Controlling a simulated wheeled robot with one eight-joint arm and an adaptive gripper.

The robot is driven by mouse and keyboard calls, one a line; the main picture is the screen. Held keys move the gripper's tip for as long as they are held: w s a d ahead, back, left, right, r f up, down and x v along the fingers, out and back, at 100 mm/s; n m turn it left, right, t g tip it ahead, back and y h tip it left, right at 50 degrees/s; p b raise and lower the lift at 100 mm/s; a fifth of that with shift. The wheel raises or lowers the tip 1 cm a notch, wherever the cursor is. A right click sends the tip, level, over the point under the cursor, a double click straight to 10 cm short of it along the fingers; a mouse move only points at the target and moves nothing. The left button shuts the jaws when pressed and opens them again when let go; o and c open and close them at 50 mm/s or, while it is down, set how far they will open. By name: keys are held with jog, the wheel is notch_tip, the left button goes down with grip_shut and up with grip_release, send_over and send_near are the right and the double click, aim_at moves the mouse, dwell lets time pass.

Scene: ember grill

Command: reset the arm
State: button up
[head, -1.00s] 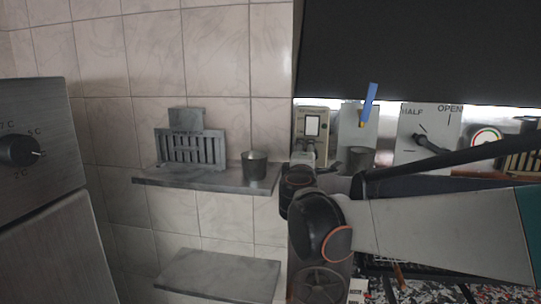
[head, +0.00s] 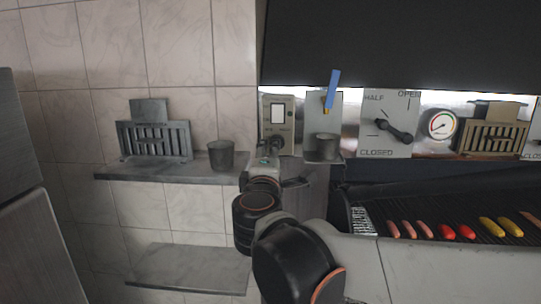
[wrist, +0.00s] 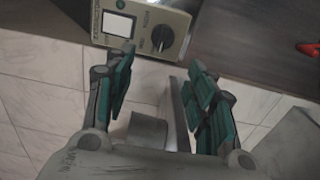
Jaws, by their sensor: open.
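My gripper (wrist: 160,68) shows in the wrist view with its two green-padded fingers spread apart and nothing held between them. In that view a beige control box (wrist: 145,22) with a white screen and a dark knob lies just beyond the fingertips. In the head view my arm is bent in front of the grill, and its end is close to the same control box (head: 278,125). The fingers cannot be made out there.
A grey shelf (head: 165,178) holds a slotted rack (head: 153,140) and a metal cup (head: 221,155). A lower shelf (head: 190,270) is bare. Right are another cup (head: 322,147), a lever panel (head: 388,125), a gauge (head: 441,125), and a grill (head: 480,210) with several sausages.

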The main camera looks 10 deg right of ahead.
jog(key=s+d+f+m+g+b, duration=0.25)
jog(key=s+f+b, duration=0.2)
jog(key=f, duration=0.45)
jog(key=s+d+f+m+g+b, duration=0.25)
jog(key=d+f+m+b, duration=0.2)
jog(key=f, duration=0.35)
jog(key=s+d+f+m+g+b, duration=0.25)
jog(key=s+f+b, duration=0.25)
jog(key=f, duration=0.4)
jog(key=s+a+f+m+g+y+b, duration=0.1)
jog(key=s+f+b, duration=0.4)
jog(key=f, duration=0.5)
jog(key=s+a+f+m+g+y+b, duration=0.1)
jog(key=s+a+f+m+y+b, duration=0.3)
jog(key=f, duration=0.6)
jog(key=shift+s+g+y+b, duration=0.35)
jog(key=shift+s+b, duration=0.15)
jog(key=shift+s, duration=0.75)
